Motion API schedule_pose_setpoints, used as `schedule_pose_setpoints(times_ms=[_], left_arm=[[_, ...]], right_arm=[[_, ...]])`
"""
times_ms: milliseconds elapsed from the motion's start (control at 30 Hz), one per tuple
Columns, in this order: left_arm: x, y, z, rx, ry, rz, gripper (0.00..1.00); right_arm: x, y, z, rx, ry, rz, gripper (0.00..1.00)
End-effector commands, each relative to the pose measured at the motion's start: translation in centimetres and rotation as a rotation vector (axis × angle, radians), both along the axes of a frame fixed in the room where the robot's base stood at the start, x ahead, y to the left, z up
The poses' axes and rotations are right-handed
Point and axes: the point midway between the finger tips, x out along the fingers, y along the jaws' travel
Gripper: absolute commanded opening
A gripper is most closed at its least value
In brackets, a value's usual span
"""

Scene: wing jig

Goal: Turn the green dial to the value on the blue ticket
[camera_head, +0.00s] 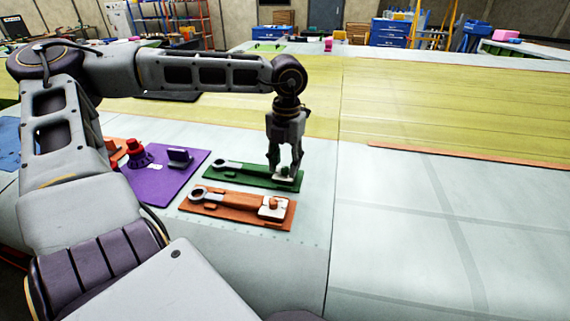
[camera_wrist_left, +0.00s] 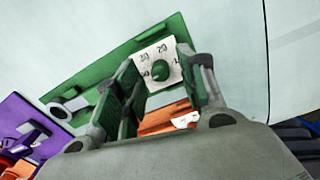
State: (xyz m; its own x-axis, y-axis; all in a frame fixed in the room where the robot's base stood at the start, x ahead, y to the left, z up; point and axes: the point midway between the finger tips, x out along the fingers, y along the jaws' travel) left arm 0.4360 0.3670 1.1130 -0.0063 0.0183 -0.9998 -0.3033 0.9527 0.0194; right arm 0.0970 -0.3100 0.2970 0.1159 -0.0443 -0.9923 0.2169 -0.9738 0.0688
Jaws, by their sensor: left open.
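The green dial (camera_wrist_left: 160,71) is a small round knob on a white square scale with printed numbers, only partly legible. The scale sits at one end of a green board (camera_head: 225,178), which also carries a wrench-like shape. My left gripper (camera_head: 285,172) points down over the dial end of the green board. In the left wrist view its open fingers stand either side of the dial, and I cannot tell whether they touch it. The fingers hide most of the dial in the head view. I cannot make out a blue ticket. My right gripper is not in view.
An orange board (camera_head: 235,210) with a similar dial plate lies just in front of the green one. A blue sheet (camera_head: 8,150) shows at the left edge. The pale surface to the right is clear.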

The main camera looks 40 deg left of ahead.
Motion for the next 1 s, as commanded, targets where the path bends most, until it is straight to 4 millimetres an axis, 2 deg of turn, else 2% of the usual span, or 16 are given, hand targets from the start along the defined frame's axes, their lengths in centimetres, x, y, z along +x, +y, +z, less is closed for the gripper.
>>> schedule_pose_setpoints(times_ms=[200,467,800,1000], left_arm=[[-0.03,0.01,-0.91,0.0,0.0,0.0,0.41],[-0.03,0.01,-0.97,0.0,0.0,0.0,0.41],[-0.03,0.01,-0.95,0.0,0.0,0.0,0.0],[-0.01,0.02,-0.96,0.0,-0.001,-0.007,0.0]], right_arm=[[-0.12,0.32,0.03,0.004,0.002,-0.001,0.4],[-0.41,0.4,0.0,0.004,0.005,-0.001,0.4],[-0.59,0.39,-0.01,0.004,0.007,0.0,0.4],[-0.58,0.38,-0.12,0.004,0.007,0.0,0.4]])
